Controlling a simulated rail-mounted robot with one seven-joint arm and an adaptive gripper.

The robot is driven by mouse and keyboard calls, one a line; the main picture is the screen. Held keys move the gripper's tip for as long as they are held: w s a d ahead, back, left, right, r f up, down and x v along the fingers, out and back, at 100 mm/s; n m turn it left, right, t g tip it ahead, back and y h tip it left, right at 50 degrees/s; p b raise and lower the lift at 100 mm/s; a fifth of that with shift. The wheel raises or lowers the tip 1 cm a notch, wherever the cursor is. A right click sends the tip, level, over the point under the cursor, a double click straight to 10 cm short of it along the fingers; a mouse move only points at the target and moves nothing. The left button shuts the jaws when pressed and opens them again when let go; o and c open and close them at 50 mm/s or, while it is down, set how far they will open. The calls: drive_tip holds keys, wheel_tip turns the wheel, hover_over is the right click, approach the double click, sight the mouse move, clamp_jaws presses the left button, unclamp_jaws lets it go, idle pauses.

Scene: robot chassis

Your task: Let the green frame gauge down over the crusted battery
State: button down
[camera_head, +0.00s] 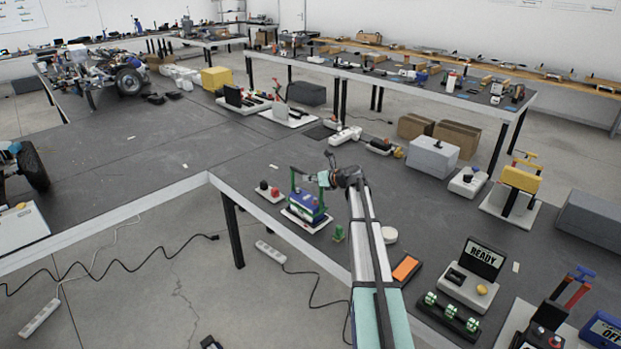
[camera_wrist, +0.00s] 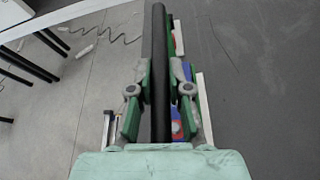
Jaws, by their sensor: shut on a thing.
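The green frame gauge (camera_head: 293,182) stands upright at the blue battery (camera_head: 304,204) in the head view. Its lower part shows close around the battery, but I cannot tell whether it rests on the base. The battery sits on a white base (camera_head: 297,222); its crust is too small to make out. My gripper (camera_head: 324,180) is at the top of the frame, on its right side in the picture. In the wrist view my gripper (camera_wrist: 158,105) is shut on the frame's dark top bar (camera_wrist: 158,60). Blue parts of the battery (camera_wrist: 177,124) show beside the bar; the rest is hidden.
A small base with a red knob (camera_head: 268,190) stands just left of the battery. A small green piece (camera_head: 338,233) and a round white disc (camera_head: 389,235) lie on its right. The table edge is close in front. Bare table (camera_head: 140,150) lies to the left.

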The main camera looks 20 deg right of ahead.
drive_tip(key=shift+f+b, duration=0.6)
drive_tip(key=shift+f, duration=1.15)
drive_tip(key=c, duration=1)
unclamp_jaws()
drive_tip(key=shift+s, duration=0.1)
drive_tip(key=v, duration=1.2)
drive_tip(key=shift+r, duration=0.1)
